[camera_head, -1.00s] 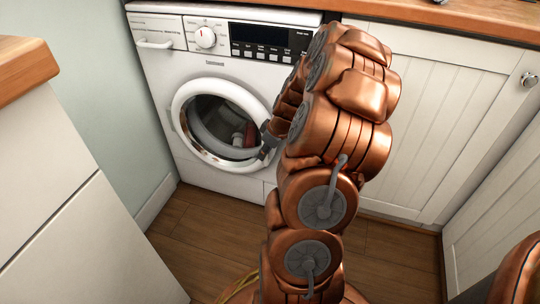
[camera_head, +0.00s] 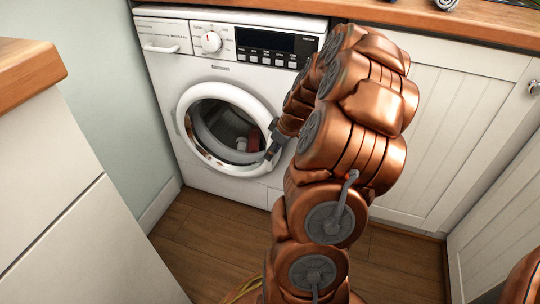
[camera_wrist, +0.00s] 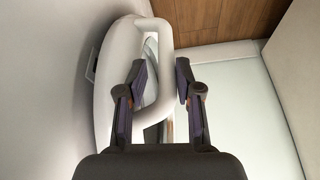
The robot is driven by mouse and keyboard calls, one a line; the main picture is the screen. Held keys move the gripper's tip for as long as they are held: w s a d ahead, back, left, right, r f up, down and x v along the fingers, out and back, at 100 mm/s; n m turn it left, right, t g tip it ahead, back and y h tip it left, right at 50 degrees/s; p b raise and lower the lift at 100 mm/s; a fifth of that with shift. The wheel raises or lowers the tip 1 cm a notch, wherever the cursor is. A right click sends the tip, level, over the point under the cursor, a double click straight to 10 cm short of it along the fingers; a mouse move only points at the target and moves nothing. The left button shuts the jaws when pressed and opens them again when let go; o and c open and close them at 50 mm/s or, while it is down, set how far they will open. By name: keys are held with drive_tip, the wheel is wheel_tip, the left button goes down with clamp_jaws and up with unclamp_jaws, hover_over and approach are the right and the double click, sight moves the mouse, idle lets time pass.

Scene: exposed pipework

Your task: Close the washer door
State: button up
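The white washer (camera_head: 225,82) stands under the wooden worktop. My gripper (camera_head: 272,142) is at the door's right edge. In the wrist view my gripper (camera_wrist: 162,78) has its fingers apart, with a white part of the door between them. Contact is unclear.
A white cupboard (camera_head: 455,110) is right of the washer, partly behind my arm. A white cabinet with a wooden top (camera_head: 28,62) stands at the left front. Wooden floor (camera_head: 205,245) is clear between them. A reddish item (camera_head: 241,144) shows behind the glass.

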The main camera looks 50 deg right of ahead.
drive_tip(key=v, duration=0.9)
drive_tip(key=shift+a, duration=0.1)
